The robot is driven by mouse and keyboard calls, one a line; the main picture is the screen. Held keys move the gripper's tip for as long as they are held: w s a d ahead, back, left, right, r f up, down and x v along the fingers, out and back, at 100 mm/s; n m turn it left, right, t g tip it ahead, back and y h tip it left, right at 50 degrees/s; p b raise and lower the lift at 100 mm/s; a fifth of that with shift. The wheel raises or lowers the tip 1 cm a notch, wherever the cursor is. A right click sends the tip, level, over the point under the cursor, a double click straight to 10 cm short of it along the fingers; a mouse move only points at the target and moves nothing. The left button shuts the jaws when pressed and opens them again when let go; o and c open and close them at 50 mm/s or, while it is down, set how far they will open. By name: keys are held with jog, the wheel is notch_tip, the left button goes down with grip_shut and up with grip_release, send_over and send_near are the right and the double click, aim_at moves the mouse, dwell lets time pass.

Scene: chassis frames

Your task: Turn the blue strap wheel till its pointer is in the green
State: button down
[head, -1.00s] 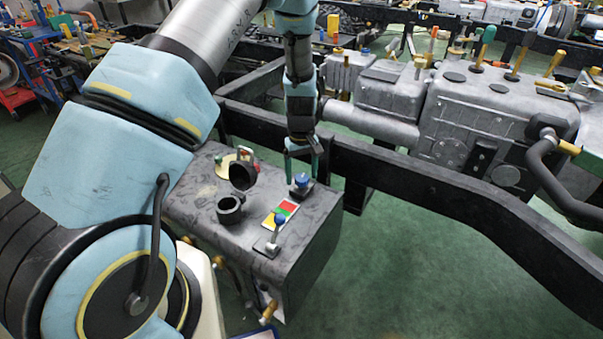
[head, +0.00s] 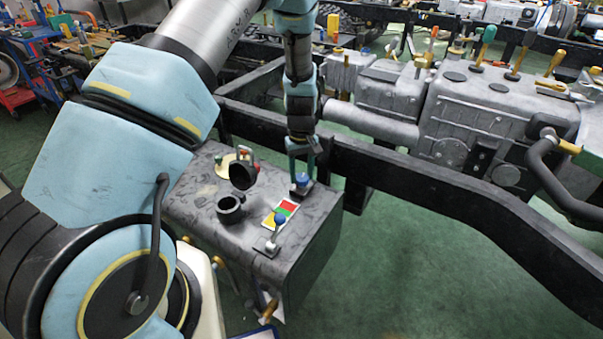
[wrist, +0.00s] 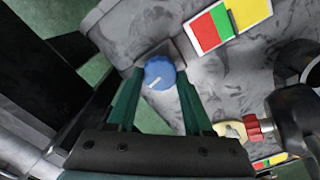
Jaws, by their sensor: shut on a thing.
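The blue strap wheel (head: 302,181) is a small round knob on a dark square base at the far right corner of the grey tank top. In the wrist view the wheel (wrist: 160,71) shows a white pointer mark toward its lower left edge. My gripper (head: 302,184) comes down from above, with its two green fingers on either side of the wheel, shut on it. The wrist view also shows the fingers (wrist: 159,80) flanking it. A plate with red, green and yellow fields (head: 279,213) lies beside it; whether the pointer lines up with green I cannot tell.
The black chassis rail (head: 400,178) runs close behind the gripper. Green floor is free at front right.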

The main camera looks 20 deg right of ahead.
aim_at(302, 177)
jog(key=shift+m, duration=0.3)
jog(key=shift+m+b, duration=0.4)
jog(key=shift+m, duration=0.8)
jog(key=shift+m+b, duration=0.3)
jog(key=shift+m, duration=1.4)
jog(key=shift+d, duration=0.1)
jog(key=shift+c, duration=1.5)
grip_release()
notch_tip(302, 177, up, 11)
jog(key=b, duration=0.1)
